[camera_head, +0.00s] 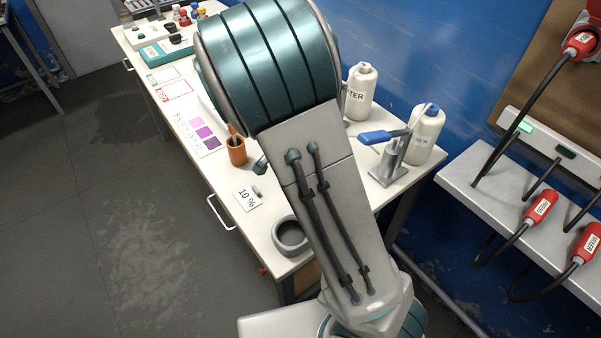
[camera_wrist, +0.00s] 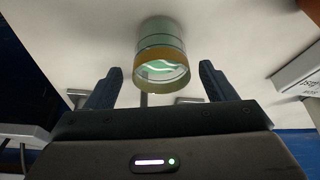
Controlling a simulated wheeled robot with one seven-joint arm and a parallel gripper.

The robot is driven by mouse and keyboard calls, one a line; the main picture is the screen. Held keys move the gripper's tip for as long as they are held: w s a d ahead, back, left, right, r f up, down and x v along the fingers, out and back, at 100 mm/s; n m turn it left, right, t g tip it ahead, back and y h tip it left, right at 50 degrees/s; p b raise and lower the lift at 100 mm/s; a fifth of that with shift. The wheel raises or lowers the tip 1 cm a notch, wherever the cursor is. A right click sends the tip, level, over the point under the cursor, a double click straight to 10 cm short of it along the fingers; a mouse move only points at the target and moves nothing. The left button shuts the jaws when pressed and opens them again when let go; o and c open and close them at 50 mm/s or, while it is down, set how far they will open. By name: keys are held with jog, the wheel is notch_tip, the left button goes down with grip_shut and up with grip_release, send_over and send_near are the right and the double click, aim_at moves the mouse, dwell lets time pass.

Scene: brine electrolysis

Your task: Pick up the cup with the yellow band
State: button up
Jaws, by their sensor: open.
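In the wrist view, a clear greenish cup with a yellow band (camera_wrist: 160,84) around its near rim stands on the white table (camera_wrist: 225,30). My gripper (camera_wrist: 155,82) is open. Its two dark fingers reach toward the cup, one on each side, with gaps between the fingers and the cup wall. The cup appears centred between the fingers, a little beyond or level with their tips; the exact depth is hard to tell. In the head view, my arm hides the cup and my gripper.
In the head view, the table (camera_head: 228,225) holds an orange pot (camera_head: 236,151), a "10 %" card (camera_head: 248,198), a grey bowl (camera_head: 290,236), two white bottles (camera_head: 360,92) (camera_head: 426,135) and a blue-handled stand (camera_head: 390,163). A wall shelf (camera_head: 478,185) with red plugs (camera_head: 540,206) is at right.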

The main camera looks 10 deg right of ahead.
jog(key=shift+p+x, duration=0.55)
jog(key=shift+x, duration=2.25)
jog(key=c, duration=1.2)
